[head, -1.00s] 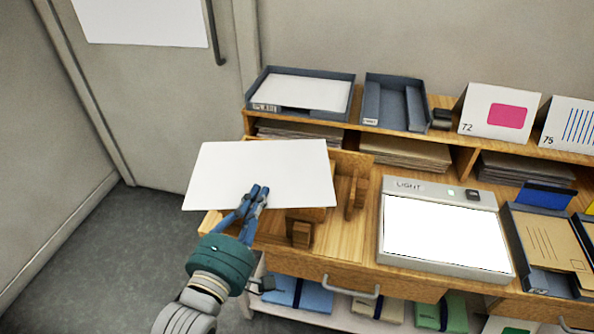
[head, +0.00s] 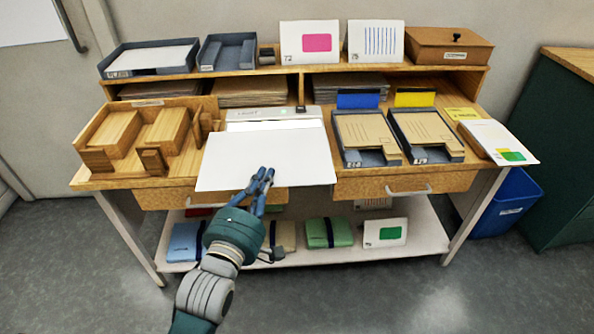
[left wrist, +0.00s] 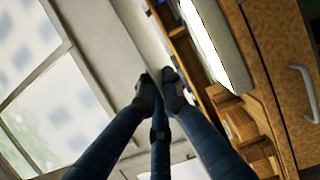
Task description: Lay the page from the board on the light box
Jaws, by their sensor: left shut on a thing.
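A blank white page (head: 265,155) is held out flat by my left gripper (head: 262,178), which is shut on its near edge. The left wrist view shows the gripper's fingers (left wrist: 160,90) close together and the light box's bright panel (left wrist: 212,45) at the upper right. My right gripper is not in view.
A wooden block fixture (head: 150,135) stands left of the light box. Right of it are two grey trays (head: 364,153) (head: 440,152) with brown envelopes. A shelf behind holds a paper tray (head: 150,60) and cards (head: 309,42). A drawer handle (head: 409,192) juts from the front.

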